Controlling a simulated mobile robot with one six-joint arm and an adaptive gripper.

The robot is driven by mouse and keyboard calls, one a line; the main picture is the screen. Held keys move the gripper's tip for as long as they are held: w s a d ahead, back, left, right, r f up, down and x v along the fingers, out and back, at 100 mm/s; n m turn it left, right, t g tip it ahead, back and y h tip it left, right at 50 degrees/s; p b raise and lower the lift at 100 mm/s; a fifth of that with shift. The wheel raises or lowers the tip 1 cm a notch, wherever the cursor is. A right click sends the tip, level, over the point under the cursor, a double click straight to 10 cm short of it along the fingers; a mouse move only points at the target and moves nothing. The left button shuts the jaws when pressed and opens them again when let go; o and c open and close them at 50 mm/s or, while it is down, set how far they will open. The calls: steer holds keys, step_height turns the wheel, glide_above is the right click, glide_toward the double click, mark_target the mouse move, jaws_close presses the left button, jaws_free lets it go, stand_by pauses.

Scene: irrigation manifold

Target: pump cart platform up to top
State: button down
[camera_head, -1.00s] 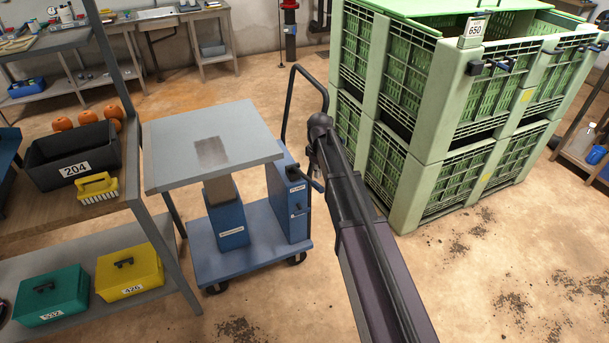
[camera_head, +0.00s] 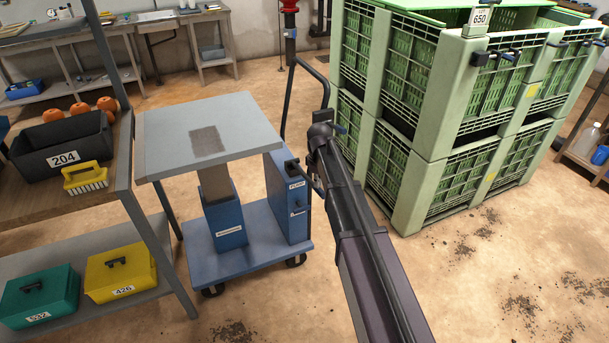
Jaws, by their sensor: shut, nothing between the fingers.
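The blue pump cart (camera_head: 250,255) stands on the floor left of centre. Its grey platform (camera_head: 235,115) sits level on a pale column (camera_head: 216,182) that rises from a blue sleeve (camera_head: 226,222). Part of the column shows between sleeve and platform. A blue pump box (camera_head: 287,205) with small labels stands at the cart's right side. My gripper (camera_head: 316,182) is beside this box's upper right, shut and empty, mostly hidden by my dark arm. I cannot tell whether it touches the dark lever (camera_head: 294,164) there.
The cart's push handle (camera_head: 286,95) rises behind my wrist. Stacked green crates (camera_head: 425,150) stand close on the right. A shelf bench (camera_head: 110,195) on the left holds a black bin (camera_head: 62,145) and toolboxes. Floor in front is clear.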

step_height(320, 180, down, 7)
steer(key=b, duration=0.6)
step_height(320, 180, up, 15)
steer(key=p, duration=1.4)
steer(key=shift+f, duration=0.1)
steer(key=shift+p, duration=0.3)
steer(key=shift+r+p, duration=2.45)
steer(key=shift+r, duration=0.05)
steer(key=shift+s, duration=0.1)
steer(key=s+d+r+m+p, duration=0.1)
steer(key=s+d+m, duration=0.1)
steer(key=s, duration=0.6)
steer(key=s+d+r+m+p, duration=0.2)
steer(key=s+m, duration=0.2)
steer(key=s, duration=0.4)
steer(key=s+d+r+m+p, duration=0.1)
steer(key=s+m, duration=0.3)
steer(key=s, duration=0.4)
steer(key=shift+d+r, duration=0.25)
steer(key=shift+d, duration=0.65)
